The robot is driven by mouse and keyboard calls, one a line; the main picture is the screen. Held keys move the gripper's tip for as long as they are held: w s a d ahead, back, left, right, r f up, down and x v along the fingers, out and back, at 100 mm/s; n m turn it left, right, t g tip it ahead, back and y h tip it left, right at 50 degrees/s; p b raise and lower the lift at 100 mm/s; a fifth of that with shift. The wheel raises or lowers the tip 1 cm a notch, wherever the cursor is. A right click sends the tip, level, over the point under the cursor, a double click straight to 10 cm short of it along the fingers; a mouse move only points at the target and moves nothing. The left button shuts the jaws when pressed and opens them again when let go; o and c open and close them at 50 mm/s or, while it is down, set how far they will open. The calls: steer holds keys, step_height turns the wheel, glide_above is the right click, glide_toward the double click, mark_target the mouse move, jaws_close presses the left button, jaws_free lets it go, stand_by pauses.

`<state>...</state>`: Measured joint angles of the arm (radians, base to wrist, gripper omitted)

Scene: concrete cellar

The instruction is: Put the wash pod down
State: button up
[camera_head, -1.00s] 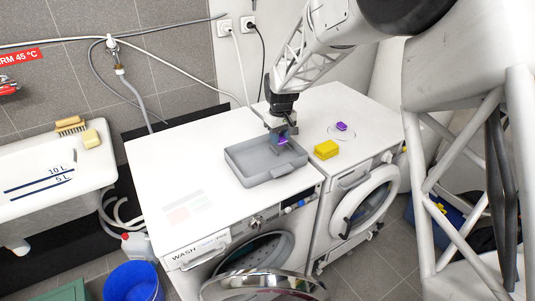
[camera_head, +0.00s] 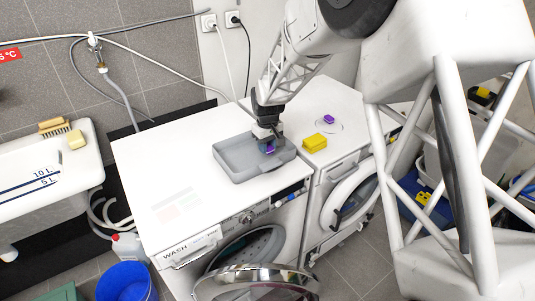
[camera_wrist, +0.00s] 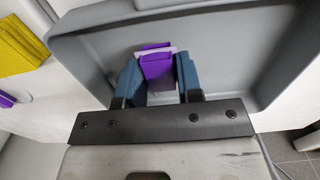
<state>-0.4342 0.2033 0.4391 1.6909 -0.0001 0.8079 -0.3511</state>
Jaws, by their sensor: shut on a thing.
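The purple wash pod (camera_head: 270,149) is between the fingers of my gripper (camera_head: 268,145), low inside the grey tray (camera_head: 236,172). In the wrist view the wash pod (camera_wrist: 156,65) shows purple with a pale part, and the two blue fingers (camera_wrist: 160,82) are shut on it from either side. The tray's floor (camera_wrist: 225,60) lies beneath it. I cannot tell whether the pod touches the floor. The tray stands on the white washing machine (camera_head: 150,165).
A second purple pod (camera_head: 328,119) and a yellow block (camera_head: 314,142) lie to the right of the tray. The washer's round door (camera_head: 255,285) hangs open in front. A sink (camera_head: 50,175) and a blue bucket (camera_head: 125,282) are at left. The washer top left of the tray is mostly clear.

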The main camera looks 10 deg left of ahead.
mark_target(268, 154)
steer(key=shift+f, duration=1.85)
steer(key=shift+f, duration=0.1)
steer(key=o, duration=0.9)
step_height(268, 154, up, 12)
steer(key=shift+r, duration=0.1)
